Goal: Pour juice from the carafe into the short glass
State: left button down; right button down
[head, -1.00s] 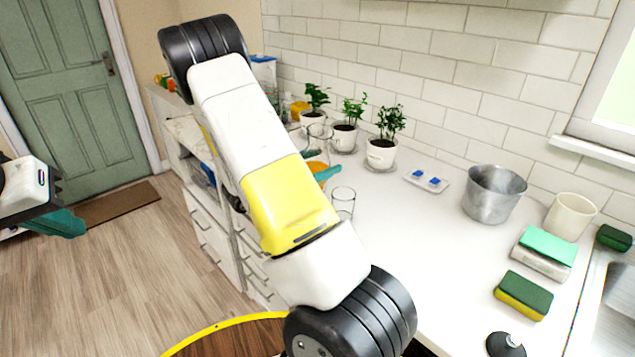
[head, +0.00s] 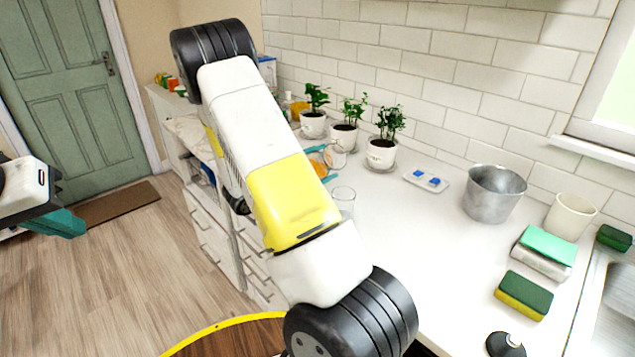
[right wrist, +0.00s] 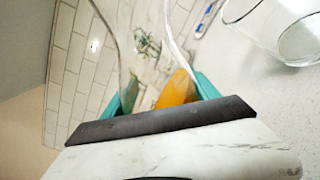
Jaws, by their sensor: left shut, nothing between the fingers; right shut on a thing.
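The clear carafe (head: 336,157) with orange juice (head: 319,168) is tilted, its mouth leaning right. My right gripper (head: 323,163) is shut around it, partly hidden behind my arm. In the right wrist view the carafe (right wrist: 172,30) stands between the teal fingers, with orange juice (right wrist: 177,90) low inside. The short clear glass (head: 343,200) stands upright on the counter, just right of and nearer than the carafe. It shows at the upper right of the right wrist view (right wrist: 275,25). No juice stream is visible. My left gripper (head: 62,223) is shut and empty, over the floor at far left.
Several potted plants (head: 381,154) line the wall behind the carafe. A tray with blue pieces (head: 426,180), a metal pot (head: 493,193), a cream cup (head: 570,216) and sponges (head: 524,295) are further right. The counter (head: 420,250) right of the glass is clear.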

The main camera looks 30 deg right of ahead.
jog(key=shift+w+a+f+m, duration=0.1)
jog(key=shift+w+f+m, duration=0.15)
jog(key=shift+m, duration=0.45)
jog(key=shift+w+f+m, duration=0.1)
jog(key=shift+f+m, duration=0.1)
jog(key=shift+m, duration=0.5)
jog(key=shift+r, duration=0.1)
jog(key=shift+w+r+m, duration=0.1)
jog(key=shift+r+m, duration=0.3)
jog(key=shift+m, duration=0.3)
jog(key=shift+s+r+m, duration=0.3)
jog(key=shift+r+m, duration=0.3)
dwell(1.7)
